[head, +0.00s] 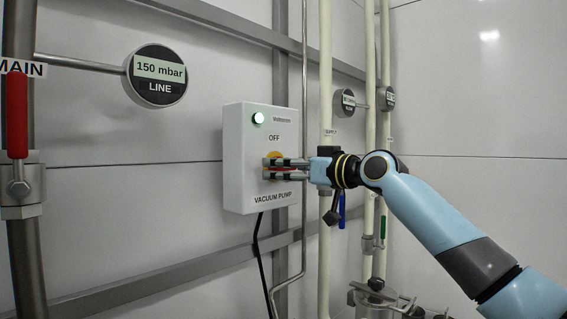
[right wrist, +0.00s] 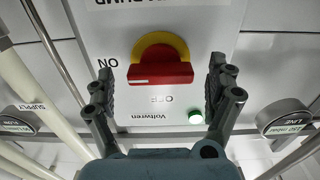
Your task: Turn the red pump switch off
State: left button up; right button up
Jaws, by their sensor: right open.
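The red pump switch (right wrist: 162,73) sits on a round yellow plate (right wrist: 160,48) on the vacuum pump box (head: 246,125). In the right wrist view its red bar lies crosswise, with a small pale mark at the end by the word ON. The word OFF is on another side of it. In the head view the fingers mostly hide the switch. My right gripper (head: 270,168) is at the box front. In the right wrist view its open fingers (right wrist: 162,88) stand on either side of the switch, with gaps to it. My left gripper is not in view.
A green lamp (head: 258,118) glows on the box. A black cable (head: 259,235) hangs below it. A red-handled valve (head: 17,115) is at far left, near a round 150 mbar gauge (head: 157,76). Pale vertical pipes (head: 325,70) and a blue handle (head: 342,210) are close to my right gripper.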

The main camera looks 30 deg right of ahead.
jog(key=shift+x, duration=0.8)
jog(key=c, duration=1.2)
